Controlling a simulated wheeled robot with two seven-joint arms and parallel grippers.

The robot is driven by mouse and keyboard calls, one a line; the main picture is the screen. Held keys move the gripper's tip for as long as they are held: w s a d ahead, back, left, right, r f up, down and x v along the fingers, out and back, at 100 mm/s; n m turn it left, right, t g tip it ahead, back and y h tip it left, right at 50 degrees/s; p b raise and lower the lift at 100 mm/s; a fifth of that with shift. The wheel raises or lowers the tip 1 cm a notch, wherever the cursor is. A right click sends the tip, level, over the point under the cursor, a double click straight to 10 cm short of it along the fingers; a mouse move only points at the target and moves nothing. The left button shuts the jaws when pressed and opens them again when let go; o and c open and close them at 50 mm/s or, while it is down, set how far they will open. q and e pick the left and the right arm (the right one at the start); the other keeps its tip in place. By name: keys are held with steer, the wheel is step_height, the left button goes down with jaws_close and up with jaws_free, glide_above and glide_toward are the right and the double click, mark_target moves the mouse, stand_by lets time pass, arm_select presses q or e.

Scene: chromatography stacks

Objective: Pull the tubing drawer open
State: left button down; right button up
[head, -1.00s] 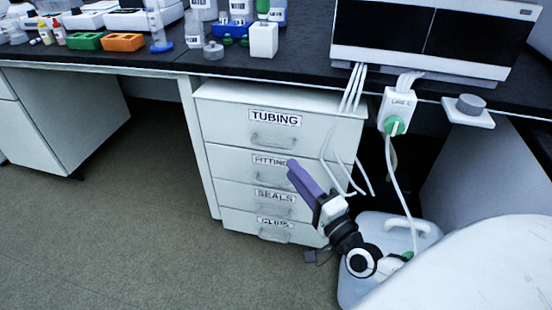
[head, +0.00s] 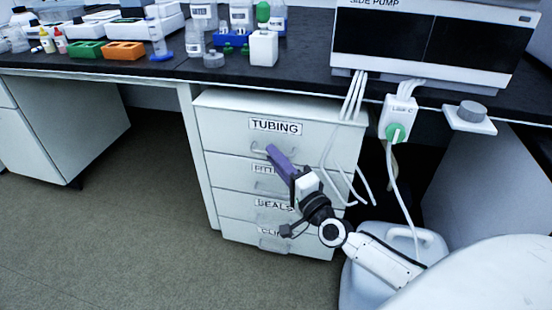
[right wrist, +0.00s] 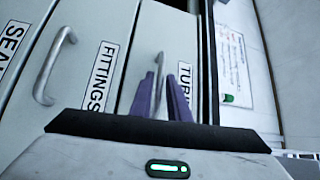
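The tubing drawer (head: 222,125) is the top drawer of a white cabinet under the bench, and its front is flush with the drawers below. Its metal handle (head: 258,150) is partly hidden by my gripper. My right gripper (head: 271,150) has purple fingers and points up at this handle from the lower right. In the right wrist view the two fingers (right wrist: 161,80) stand apart, and the tubing handle (right wrist: 160,66) shows in the gap between them. I cannot tell whether they touch it. My left gripper is not in view.
Drawers labelled fittings (head: 225,172), seals and one more sit below. White tubes (head: 335,150) hang just right of the drawer front. A white jug (head: 385,235) stands on the floor at the right. The floor (head: 130,230) left of the cabinet is clear.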

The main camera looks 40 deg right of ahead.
jaws_close()
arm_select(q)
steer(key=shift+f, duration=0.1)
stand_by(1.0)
